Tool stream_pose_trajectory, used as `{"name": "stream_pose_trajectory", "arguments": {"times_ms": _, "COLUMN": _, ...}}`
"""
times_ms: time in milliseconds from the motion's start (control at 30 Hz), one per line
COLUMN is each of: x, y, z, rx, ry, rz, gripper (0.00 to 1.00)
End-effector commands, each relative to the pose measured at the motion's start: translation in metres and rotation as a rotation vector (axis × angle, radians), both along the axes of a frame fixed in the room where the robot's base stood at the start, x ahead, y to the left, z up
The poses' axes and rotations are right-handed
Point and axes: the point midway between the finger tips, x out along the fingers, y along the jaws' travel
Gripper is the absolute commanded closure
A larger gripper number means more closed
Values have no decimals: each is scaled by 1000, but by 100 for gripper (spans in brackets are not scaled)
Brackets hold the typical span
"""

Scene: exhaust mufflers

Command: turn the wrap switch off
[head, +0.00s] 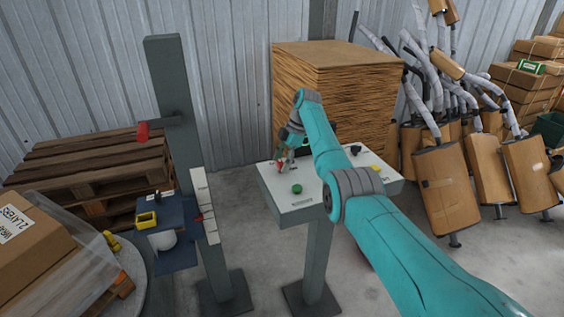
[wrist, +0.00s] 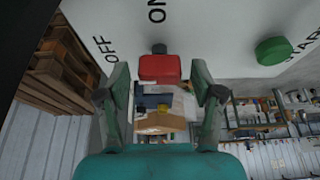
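The wrap switch is a red handle (wrist: 160,67) on a short dark stem on the white top of the control stand (head: 325,197). The labels ON and OFF are printed beside it in the wrist view. I cannot tell for sure which label it is set to. In the head view the red switch (head: 280,166) shows in part under my gripper (head: 286,158). In the wrist view my gripper (wrist: 159,78) is open, its two fingers on either side of the red handle, with a gap on both sides.
A green button (head: 297,189), a yellow part (head: 376,168) and a dark knob (head: 356,150) are on the same panel. A grey post (head: 178,110) with a red-ended arm stands to the left. A cardboard stack (head: 340,85) is behind, and wrapped mufflers (head: 445,185) lean at the right.

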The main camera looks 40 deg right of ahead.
Motion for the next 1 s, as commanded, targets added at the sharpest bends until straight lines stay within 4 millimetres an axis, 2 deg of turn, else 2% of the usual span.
{"name": "stream_pose_trajectory", "arguments": {"times_ms": 367, "x": 0, "y": -3, "z": 7, "rx": 0, "ry": -1, "rz": -1, "gripper": 31}}
{"name": "stream_pose_trajectory", "arguments": {"times_ms": 533, "x": -3, "y": -13, "z": 30, "rx": -2, "ry": -3, "rz": -2, "gripper": 31}}
{"name": "stream_pose_trajectory", "arguments": {"times_ms": 800, "x": -8, "y": -32, "z": 80, "rx": 0, "ry": -1, "rz": -2, "gripper": 31}}
{"name": "stream_pose_trajectory", "arguments": {"times_ms": 1000, "x": -11, "y": -42, "z": 103, "rx": 0, "ry": -1, "rz": -1, "gripper": 31}}
